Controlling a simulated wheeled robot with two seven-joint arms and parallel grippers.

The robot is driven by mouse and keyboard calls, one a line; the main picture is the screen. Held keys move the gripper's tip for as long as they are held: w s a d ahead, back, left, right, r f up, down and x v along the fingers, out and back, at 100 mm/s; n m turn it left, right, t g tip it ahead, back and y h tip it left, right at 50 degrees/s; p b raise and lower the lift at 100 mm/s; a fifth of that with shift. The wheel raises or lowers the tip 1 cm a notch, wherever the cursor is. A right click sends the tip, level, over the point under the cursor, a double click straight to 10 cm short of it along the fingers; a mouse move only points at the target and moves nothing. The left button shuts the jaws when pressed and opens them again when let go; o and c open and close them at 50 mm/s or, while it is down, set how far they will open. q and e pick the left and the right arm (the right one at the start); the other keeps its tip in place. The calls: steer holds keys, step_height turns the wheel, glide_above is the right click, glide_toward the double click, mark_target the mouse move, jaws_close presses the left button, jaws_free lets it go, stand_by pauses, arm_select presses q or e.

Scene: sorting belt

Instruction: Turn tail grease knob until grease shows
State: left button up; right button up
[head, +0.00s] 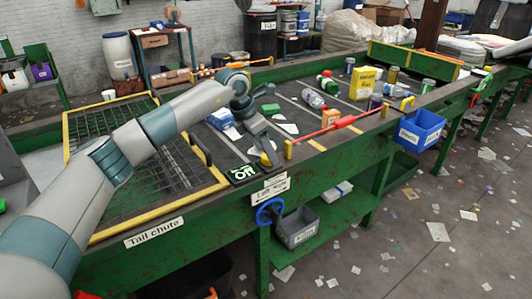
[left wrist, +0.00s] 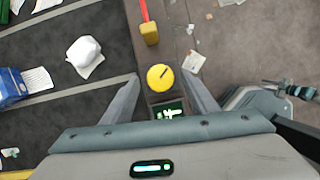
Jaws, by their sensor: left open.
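The yellow round knob (left wrist: 160,78), with a dark pointer line on its face, sits on the belt's side rail; in the head view its edge (head: 265,160) shows just under my left gripper (head: 262,142). In the left wrist view my left gripper (left wrist: 165,98) is open, one finger on each side of the knob, with gaps between. I cannot tell how far above it the fingertips are. I see no grease. My right gripper is not in view.
A red bar (head: 335,128) on yellow posts runs along the rail beyond the knob. A blue handwheel (head: 270,211) and a grey bin (head: 297,228) are below. The yellow-framed mesh guard (head: 150,238) lies to the left. Bottles and cartons lie on the belt.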

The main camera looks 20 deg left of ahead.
arm_select(q)
steer(key=b+v, duration=0.3)
steer(key=v, duration=1.3)
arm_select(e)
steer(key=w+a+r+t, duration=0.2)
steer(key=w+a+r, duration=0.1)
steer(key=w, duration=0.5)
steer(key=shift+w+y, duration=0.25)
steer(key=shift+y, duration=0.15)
arm_select(q)
steer(key=shift+s+a, duration=0.1)
steer(key=shift+s, duration=0.05)
